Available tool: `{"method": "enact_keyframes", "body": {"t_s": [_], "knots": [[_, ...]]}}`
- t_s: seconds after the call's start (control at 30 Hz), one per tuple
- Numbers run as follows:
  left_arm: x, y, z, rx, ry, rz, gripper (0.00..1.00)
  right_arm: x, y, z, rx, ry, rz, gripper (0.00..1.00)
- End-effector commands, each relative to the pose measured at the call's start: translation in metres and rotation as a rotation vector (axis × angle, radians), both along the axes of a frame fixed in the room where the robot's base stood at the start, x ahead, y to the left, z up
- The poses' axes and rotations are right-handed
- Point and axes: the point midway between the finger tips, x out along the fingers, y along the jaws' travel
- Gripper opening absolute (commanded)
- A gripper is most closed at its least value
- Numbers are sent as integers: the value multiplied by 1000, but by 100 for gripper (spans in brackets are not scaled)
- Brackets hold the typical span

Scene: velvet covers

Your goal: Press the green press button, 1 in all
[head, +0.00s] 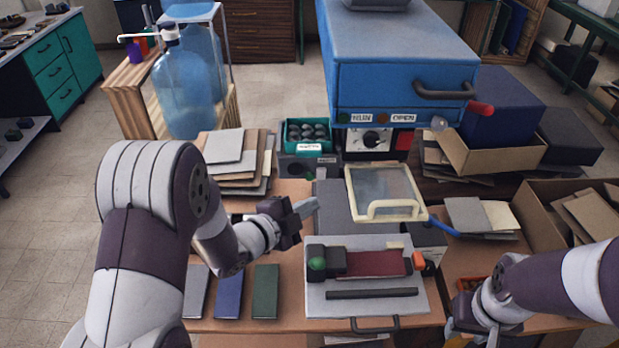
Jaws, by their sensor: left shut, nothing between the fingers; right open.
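A green round button (317,264) sits at the left end of a dark block on a grey plate (366,308). A dark red panel (375,263) lies to its right on the same plate. My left gripper (307,207) is shut and empty, above and behind the green button and apart from it in the picture. Its fingers point right. My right gripper (456,326) is low at the right, beside the plate, open; its fingers are partly hidden and small in view.
A cream-framed clear lid (385,190) stands behind the plate, below a large blue press (400,60). An orange knob (418,261) is at the plate's right. Covers (265,291) lie at left; stacked boards (235,160) stand behind my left arm. An open box (575,215) is at right.

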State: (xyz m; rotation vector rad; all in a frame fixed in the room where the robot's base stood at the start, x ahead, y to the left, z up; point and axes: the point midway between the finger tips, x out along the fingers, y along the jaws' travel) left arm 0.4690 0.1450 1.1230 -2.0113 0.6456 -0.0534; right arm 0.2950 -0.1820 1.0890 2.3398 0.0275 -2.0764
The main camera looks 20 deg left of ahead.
Motion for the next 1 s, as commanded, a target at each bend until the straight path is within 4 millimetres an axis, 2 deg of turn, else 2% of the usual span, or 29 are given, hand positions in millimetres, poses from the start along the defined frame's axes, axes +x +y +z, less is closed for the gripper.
{"method": "enact_keyframes", "body": {"t_s": [0.2,0.4,1.0], "knots": [[28,8,-1,1,-1,0,0,0,0,-4,0,0,0,43],[41,12,0,0,0,1,0,0,0,-6,0,0,0,43],[42,13,0,0,1,1,0,0,0,-6,0,0,0,43]]}}
